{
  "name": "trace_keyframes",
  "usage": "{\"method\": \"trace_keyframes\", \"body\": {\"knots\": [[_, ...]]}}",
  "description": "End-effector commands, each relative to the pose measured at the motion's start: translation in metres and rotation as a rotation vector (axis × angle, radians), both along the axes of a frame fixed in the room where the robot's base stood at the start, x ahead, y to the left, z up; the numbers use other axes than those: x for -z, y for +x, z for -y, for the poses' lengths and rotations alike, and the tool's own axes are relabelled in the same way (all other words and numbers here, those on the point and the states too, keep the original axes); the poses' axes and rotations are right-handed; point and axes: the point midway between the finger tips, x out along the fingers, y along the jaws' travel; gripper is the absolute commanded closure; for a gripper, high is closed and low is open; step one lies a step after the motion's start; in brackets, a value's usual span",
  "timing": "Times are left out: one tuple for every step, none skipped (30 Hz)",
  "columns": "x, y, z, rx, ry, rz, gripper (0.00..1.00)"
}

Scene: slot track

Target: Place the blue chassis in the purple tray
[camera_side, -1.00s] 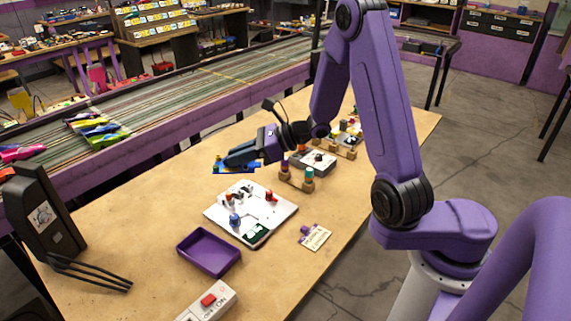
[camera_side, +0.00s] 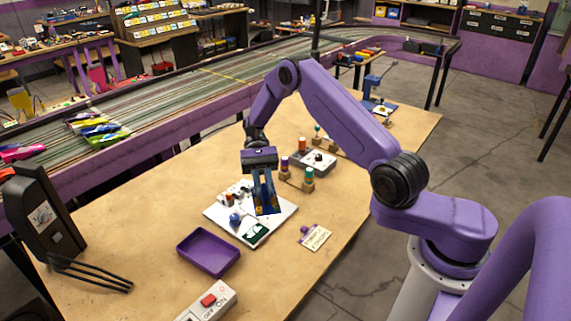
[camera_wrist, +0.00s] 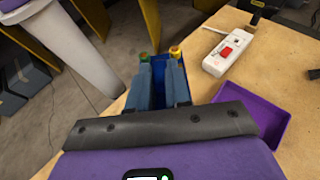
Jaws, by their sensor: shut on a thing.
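My gripper (camera_side: 263,192) points downward over the white board in the side view and is shut on the blue chassis (camera_side: 268,209). The chassis shows below the fingertips, and the fingers cover part of it. In the wrist view, blue shows between and beyond my fingers (camera_wrist: 160,68), with small yellow and green parts near the tips. The purple tray (camera_side: 207,264) lies empty on the table, to the left of and nearer the camera than my gripper. The tray also shows at the right in the wrist view (camera_wrist: 268,112), beside my gripper.
The white board (camera_side: 222,216) with small parts lies under and beside my gripper. A white box with a red switch (camera_side: 208,302) stands just in front of the tray. A tag (camera_side: 315,237) lies right of the board. Wooden peg holders (camera_side: 296,180) stand behind it.

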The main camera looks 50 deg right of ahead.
Motion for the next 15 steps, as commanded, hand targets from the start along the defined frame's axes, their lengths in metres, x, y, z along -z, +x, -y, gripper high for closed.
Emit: {"method": "trace_keyframes", "body": {"knots": [[0.005, 0.0, 0.008, -0.093, -0.001, 0.0, 1.0], [0.007, -0.001, 0.013, -0.15, 0.0, 0.0, 1.0], [0.01, -0.001, 0.021, -0.225, -0.001, 0.0, 1.0], [0.012, -0.001, 0.026, -0.279, 0.0, 0.0, 1.0], [0.013, -0.001, 0.032, -0.332, 0.0, 0.001, 1.0], [0.015, -0.001, 0.04, -0.402, 0.001, -0.001, 1.0], [0.016, 0.0, 0.046, -0.454, 0.0, 0.0, 1.0], [0.018, 0.001, 0.052, -0.505, 0.0, 0.0, 1.0], [0.019, 0.002, 0.059, -0.571, 0.001, 0.0, 1.0], [0.02, 0.003, 0.065, -0.621, 0.001, 0.0, 1.0], [0.021, 0.004, 0.071, -0.67, 0.001, 0.001, 1.0], [0.022, 0.006, 0.079, -0.734, 0.0, 0.001, 1.0], [0.022, 0.007, 0.085, -0.782, 0.001, 0.0, 1.0], [0.023, 0.009, 0.091, -0.83, 0.0, 0.0, 1.0], [0.023, 0.012, 0.1, -0.895, 0.0, 0.0, 1.0]]}}
